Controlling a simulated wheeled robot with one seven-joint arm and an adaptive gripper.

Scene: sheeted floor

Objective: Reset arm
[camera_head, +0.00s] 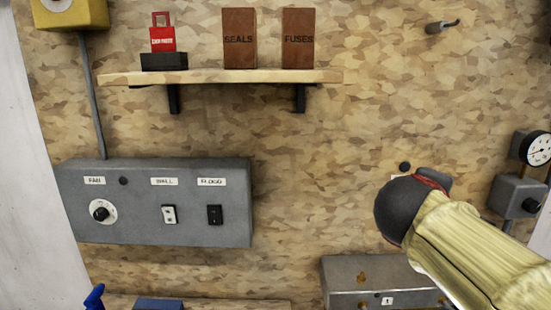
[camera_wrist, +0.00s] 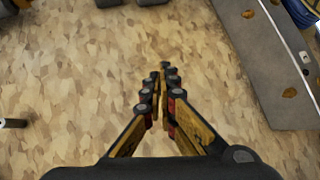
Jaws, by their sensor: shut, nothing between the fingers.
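My gripper shows in the wrist view (camera_wrist: 163,72), its two yellow and dark fingers closed together with nothing between them. It points toward the patterned chipboard wall (camera_wrist: 70,80). In the head view my yellow-sleeved arm with a dark rounded joint reaches in from the lower right, in front of the wall. The fingers are hidden behind the arm in that view.
A grey metal box (camera_head: 345,270) is below; a gauge (camera_head: 537,149) is right.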

